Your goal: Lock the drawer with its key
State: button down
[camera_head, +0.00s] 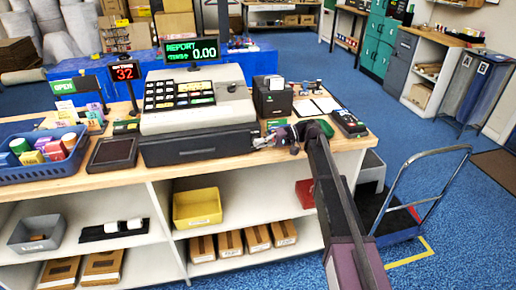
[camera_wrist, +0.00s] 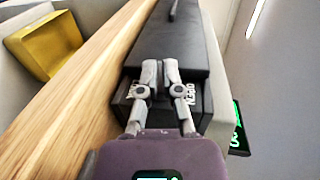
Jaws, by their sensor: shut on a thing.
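The black cash drawer (camera_head: 205,149) sits under the cream cash register on the wooden counter and looks closed. In the wrist view its dark body (camera_wrist: 165,38) fills the upper middle. My gripper (camera_head: 262,142) is at the right end of the drawer front. In the wrist view my gripper (camera_wrist: 160,68) has its two grey fingertips close together against the drawer's dark face. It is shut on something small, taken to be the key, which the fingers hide. Pale lettering shows on both sides of the fingers, partly covered. The lock is hidden too.
The cash register (camera_head: 196,100) stands above the drawer. A black receipt printer (camera_head: 272,97) and card terminal (camera_head: 348,123) are to the right. A dark tray (camera_head: 112,153) and blue basket (camera_head: 48,175) are left. A yellow bin (camera_head: 197,208) is on the shelf below. A trolley (camera_head: 398,215) stands right.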

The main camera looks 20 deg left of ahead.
jog(key=shift+s+d, duration=0.1)
dwell(0.4)
jog(key=c, duration=0.8)
grip_release()
